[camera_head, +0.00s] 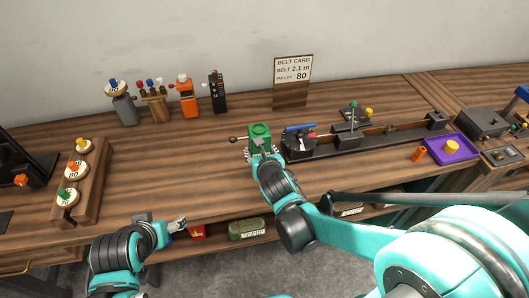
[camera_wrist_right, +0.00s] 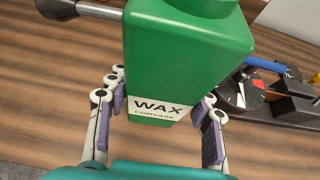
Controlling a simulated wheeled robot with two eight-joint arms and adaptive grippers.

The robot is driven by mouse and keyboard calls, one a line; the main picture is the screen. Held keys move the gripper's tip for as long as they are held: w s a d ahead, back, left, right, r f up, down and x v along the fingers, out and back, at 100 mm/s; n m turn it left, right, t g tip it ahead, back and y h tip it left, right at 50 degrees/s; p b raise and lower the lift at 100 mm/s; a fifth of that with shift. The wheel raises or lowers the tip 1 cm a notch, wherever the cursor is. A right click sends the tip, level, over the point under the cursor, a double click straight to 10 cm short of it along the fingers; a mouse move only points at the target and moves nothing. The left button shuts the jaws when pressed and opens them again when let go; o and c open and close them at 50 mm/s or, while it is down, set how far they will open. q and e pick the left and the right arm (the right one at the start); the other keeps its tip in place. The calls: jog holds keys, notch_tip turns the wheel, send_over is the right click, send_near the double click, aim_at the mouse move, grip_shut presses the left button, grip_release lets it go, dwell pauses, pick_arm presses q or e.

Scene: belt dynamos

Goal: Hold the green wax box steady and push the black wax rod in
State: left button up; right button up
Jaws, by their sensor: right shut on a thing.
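The green wax box (camera_head: 260,131) stands upright on the wooden bench, left of the belt machine. Its white WAX label faces my right wrist camera, where the box (camera_wrist_right: 190,50) fills the upper middle. My right gripper (camera_head: 256,155) is shut on the box, with finger pads on both sides of it in the right wrist view (camera_wrist_right: 162,118). The wax rod (camera_head: 236,139) sticks out of the box's left side. Its black knob (camera_wrist_right: 58,9) stands apart from the box on a bare metal shaft. My left gripper (camera_head: 179,224) is low at the bench's front edge, away from the rod; its opening is unclear.
The belt machine (camera_head: 300,143) stands close to the right of the box. A purple tray (camera_head: 464,151) lies farther right. A wooden rack (camera_head: 78,185) is at the left, and several small tools stand at the back. The bench left of the rod is clear.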

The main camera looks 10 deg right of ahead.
jog(key=w+a+f+b, duration=0.1)
jog(key=a+f+b, duration=0.1)
jog(key=w+a+f+b, duration=0.3)
jog(key=a+f+b, duration=0.1)
jog(key=f+b, duration=0.1)
jog(key=shift+w+a, duration=0.2)
jog(key=shift+a, duration=0.2)
jog(key=shift+w+a+f+b, duration=0.4)
jog(key=shift+a+f+b, duration=0.1)
jog(key=shift+a, duration=0.15)
jog(key=shift+f+b, duration=0.65)
dwell(0.9)
